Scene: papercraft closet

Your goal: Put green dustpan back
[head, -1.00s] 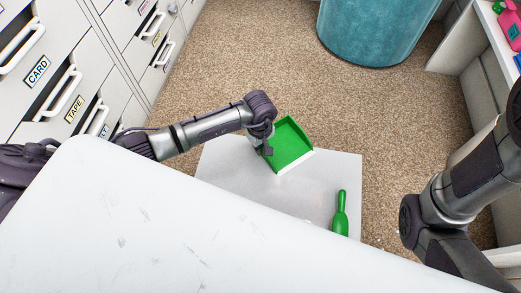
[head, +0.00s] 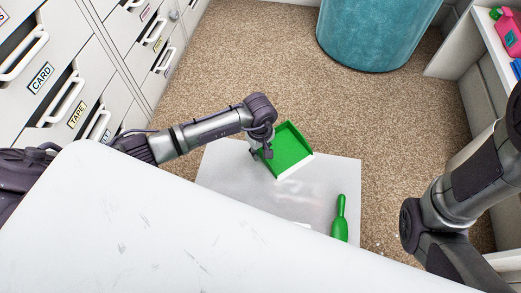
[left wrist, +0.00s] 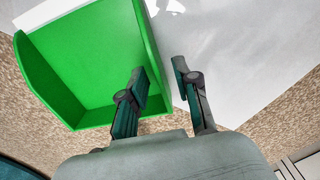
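The green dustpan (head: 289,149) is at the far edge of a light grey panel (head: 225,175), with its pale lip toward me. My left gripper (head: 261,154) is at the dustpan's left side. In the left wrist view the dustpan (left wrist: 95,55) fills the upper left. There my left gripper (left wrist: 160,72) has its fingers apart, one over the inside of the pan and one outside its side wall. I see no clear grip on the wall. The green brush (head: 340,220) lies on the panel to the right. My right arm shows at the right edge; its gripper is out of view.
A white tabletop (head: 130,235) covers the lower left. Labelled drawers (head: 70,95) with white handles stand at the left. A teal bin (head: 375,35) stands at the back. Shelves with a pink object (head: 507,35) are at the right. Brown carpet (head: 240,60) is clear between them.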

